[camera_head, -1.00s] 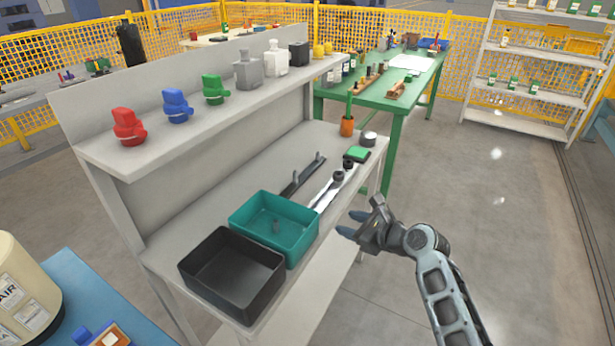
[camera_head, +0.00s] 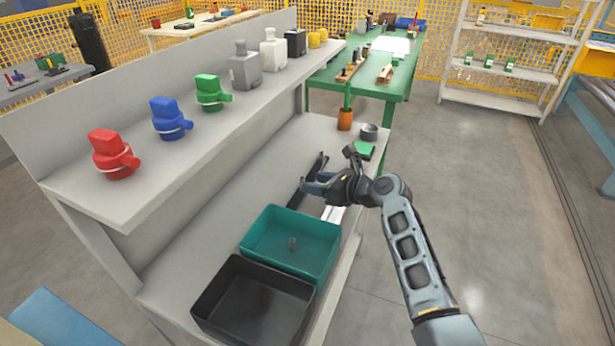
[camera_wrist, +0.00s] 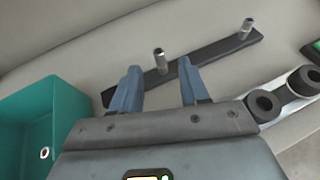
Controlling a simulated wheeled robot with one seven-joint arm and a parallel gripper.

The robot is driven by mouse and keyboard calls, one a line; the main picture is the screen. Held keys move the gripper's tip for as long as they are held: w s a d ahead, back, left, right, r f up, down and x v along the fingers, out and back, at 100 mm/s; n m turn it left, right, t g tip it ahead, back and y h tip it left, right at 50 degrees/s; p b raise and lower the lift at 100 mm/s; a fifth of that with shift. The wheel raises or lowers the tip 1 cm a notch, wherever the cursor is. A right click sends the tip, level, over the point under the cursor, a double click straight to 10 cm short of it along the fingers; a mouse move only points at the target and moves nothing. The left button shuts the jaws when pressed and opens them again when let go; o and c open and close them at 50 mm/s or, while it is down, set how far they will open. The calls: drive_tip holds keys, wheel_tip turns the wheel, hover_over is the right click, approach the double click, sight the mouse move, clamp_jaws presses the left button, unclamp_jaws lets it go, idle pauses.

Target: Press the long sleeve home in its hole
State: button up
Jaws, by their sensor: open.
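A dark flat bar (camera_wrist: 215,58) lies on the bench, with two metal sleeves upright on it. The nearer sleeve (camera_wrist: 160,60) stands toward the bar's left part and shows between my fingertips in the wrist view. The other sleeve (camera_wrist: 246,28) stands near the far right end. I cannot tell which is longer or how deep either sits. In the head view the bar (camera_head: 322,165) is partly hidden by my gripper (camera_head: 306,186). In the wrist view my gripper (camera_wrist: 159,72) is open, with nothing between its fingers.
A teal bin (camera_head: 315,227) holds a small sleeve (camera_head: 292,243); a black bin (camera_head: 250,312) stands in front. A pale link (camera_wrist: 285,95) with two black bushings lies right of the bar. The shelf (camera_head: 215,130) with colored parts overhangs the bench's back.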

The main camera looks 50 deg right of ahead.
sight(298, 188)
drive_tip(key=shift+x, duration=3.85)
drive_tip(key=shift+c, duration=0.3)
clamp_jaws()
